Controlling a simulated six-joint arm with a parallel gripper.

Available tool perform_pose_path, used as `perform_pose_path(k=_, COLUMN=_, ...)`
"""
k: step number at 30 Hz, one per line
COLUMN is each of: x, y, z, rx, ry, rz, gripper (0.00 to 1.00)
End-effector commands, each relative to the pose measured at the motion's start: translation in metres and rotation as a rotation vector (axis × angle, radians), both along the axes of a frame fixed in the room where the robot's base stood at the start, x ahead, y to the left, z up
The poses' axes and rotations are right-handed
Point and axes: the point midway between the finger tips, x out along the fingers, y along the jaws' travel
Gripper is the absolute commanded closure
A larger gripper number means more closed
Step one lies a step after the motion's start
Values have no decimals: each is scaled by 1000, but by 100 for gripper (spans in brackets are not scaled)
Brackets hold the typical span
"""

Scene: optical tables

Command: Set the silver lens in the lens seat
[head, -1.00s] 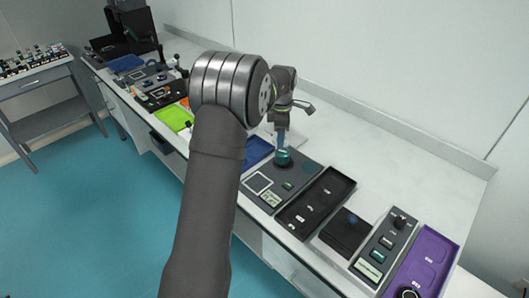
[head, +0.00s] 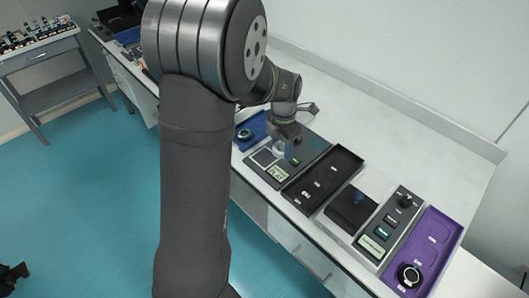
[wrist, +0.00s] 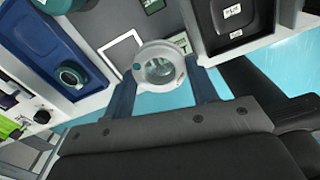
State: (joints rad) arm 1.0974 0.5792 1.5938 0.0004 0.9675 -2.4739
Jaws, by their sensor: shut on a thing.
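The silver lens (wrist: 159,66) is a pale ring with clear glass and a small teal mark on its rim. My gripper (wrist: 162,82) is shut on it, with one blue finger on each side. In the head view my gripper (head: 284,150) is over the grey instrument panel (head: 309,143), with the lens small and pale between the fingers. A teal-rimmed round piece (wrist: 71,77) sits in the blue tray (wrist: 40,47), left of my gripper in the wrist view. I cannot tell for sure which part is the lens seat.
The panel has a white square outline (wrist: 121,44) and a small display (head: 277,173). To its right are a black tray (head: 323,180), a dark square block (head: 350,208), a knobbed control box (head: 388,228) and a purple tray (head: 431,245) with a black ring.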

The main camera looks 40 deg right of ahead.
Motion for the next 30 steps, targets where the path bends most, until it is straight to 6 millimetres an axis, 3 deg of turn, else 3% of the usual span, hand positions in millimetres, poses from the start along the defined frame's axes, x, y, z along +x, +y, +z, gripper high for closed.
perform_pose_path(k=3, x=29, y=3, z=-18, rx=2, ry=2, rz=5, gripper=71)
perform_pose_path(k=10, x=64, y=5, z=-39, rx=1, ry=1, rz=1, gripper=71)
perform_pose_path(k=16, x=70, y=5, z=-49, rx=0, ry=1, rz=-3, gripper=71)
perform_pose_path(k=23, x=69, y=5, z=-80, rx=0, ry=1, rz=-3, gripper=71)
perform_pose_path(k=30, x=69, y=5, z=-81, rx=-2, ry=-1, rz=-3, gripper=71)
